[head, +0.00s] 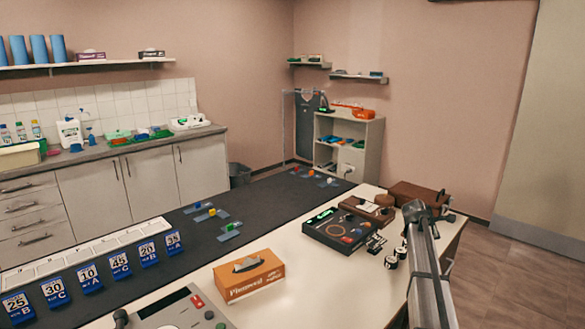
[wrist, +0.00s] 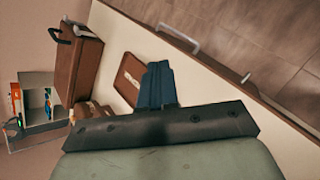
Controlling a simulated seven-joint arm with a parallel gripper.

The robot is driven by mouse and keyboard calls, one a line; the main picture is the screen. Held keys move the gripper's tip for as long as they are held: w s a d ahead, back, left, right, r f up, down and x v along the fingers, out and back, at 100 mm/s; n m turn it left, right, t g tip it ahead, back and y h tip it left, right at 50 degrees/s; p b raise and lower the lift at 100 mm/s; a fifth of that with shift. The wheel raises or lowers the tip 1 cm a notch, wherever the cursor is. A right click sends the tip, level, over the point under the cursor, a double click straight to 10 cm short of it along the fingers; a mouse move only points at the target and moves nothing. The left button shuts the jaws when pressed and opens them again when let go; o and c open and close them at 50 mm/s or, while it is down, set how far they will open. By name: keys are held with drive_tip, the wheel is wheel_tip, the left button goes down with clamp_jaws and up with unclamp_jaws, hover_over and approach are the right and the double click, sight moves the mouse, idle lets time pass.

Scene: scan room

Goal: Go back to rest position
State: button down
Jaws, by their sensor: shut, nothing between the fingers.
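My gripper (wrist: 157,84) shows in the wrist view with its dark fingers together and nothing between them. It is over the right end of the white table (wrist: 215,75), near a flat brown box (wrist: 130,75). In the head view my arm rises at the right edge of the table (head: 330,285); the fingers cannot be made out there.
A brown case (head: 415,195) and a dark tray (head: 340,230) of tools are beside my arm. An orange tissue box (head: 248,276), a grey device (head: 180,312) and several number cards (head: 90,280) stand farther left. Open floor (head: 510,265) lies right of the table.

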drive_tip(key=s+d+f+m+h, duration=0.2)
drive_tip(key=s+d+f+m, duration=0.25)
drive_tip(key=s+f, duration=0.65)
drive_tip(key=s+a+f+m+g+y, duration=0.1)
drive_tip(key=s+a+f+m+y, duration=0.1)
drive_tip(key=s+a+f, duration=0.65)
drive_tip(key=s+a+f+m+g+y, duration=0.2)
drive_tip(key=s+a+f, duration=0.25)
drive_tip(key=f, duration=0.75)
drive_tip(key=s+a+f+m+g+y, duration=0.1)
drive_tip(key=s+a+f+m+y, duration=0.1)
drive_tip(key=s+a+f, duration=0.65)
drive_tip(key=s+a+f+m+g+y, duration=0.1)
drive_tip(key=s+a+f, duration=0.3)
drive_tip(key=s, duration=0.6)
drive_tip(key=s+a+f+m+g+y, duration=0.1)
drive_tip(key=s+a+f+m+g, duration=0.1)
drive_tip(key=s+a, duration=0.5)
drive_tip(key=s+a+f+m+g+y, duration=0.2)
drive_tip(key=s+a+f+g, duration=0.2)
drive_tip(key=s, duration=1)
drive_tip(key=shift+s+a+f+g, duration=0.3)
drive_tip(key=shift+a+f+g, duration=0.1)
drive_tip(key=shift+a+f, duration=0.45)
drive_tip(key=shift+w, duration=0.1)
